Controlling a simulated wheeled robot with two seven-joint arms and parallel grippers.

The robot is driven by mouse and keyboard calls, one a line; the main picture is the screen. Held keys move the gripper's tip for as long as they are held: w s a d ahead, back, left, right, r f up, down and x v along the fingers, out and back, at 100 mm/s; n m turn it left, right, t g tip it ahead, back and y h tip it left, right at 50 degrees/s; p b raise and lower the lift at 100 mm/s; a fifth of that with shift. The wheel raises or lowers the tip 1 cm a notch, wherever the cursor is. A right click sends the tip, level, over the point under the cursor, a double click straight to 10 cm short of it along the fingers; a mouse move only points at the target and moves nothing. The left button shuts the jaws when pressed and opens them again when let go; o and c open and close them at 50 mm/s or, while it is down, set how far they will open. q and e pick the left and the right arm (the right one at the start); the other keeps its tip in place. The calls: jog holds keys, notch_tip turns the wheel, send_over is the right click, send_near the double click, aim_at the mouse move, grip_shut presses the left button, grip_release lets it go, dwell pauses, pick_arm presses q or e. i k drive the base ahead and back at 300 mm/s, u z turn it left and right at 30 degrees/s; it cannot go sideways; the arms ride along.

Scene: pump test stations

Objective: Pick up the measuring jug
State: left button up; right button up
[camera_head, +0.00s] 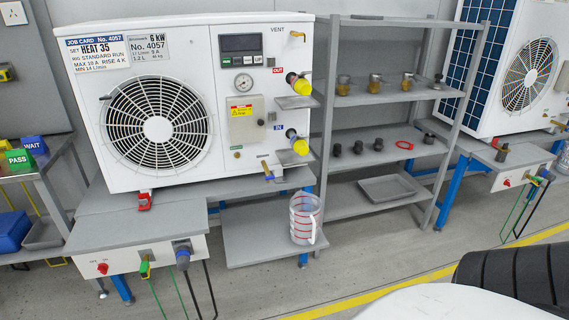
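The measuring jug (304,222) is clear with red bands and marks. It stands upright at the right end of a low grey shelf (255,240), below and right of the big white heat pump unit (228,160). Its handle seems to be on its lower right side. Nothing touches it from above. Neither of my grippers shows in the view. A black ribbed part and a white surface, which look like my own body, fill the lower right corner.
A grey rack (378,148) right of the jug holds brass and black fittings, a red ring (404,145) and a grey tray (386,189). A bench with a red switch (103,268) and hanging cables stands front left. The floor ahead, with its yellow line (385,292), is clear.

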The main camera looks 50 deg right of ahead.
aim_at(305, 207)
jog(key=z, duration=0.55)
jog(key=i, duration=0.95)
jog(key=z, duration=0.75)
jog(key=i, duration=0.55)
jog(key=z, duration=0.05)
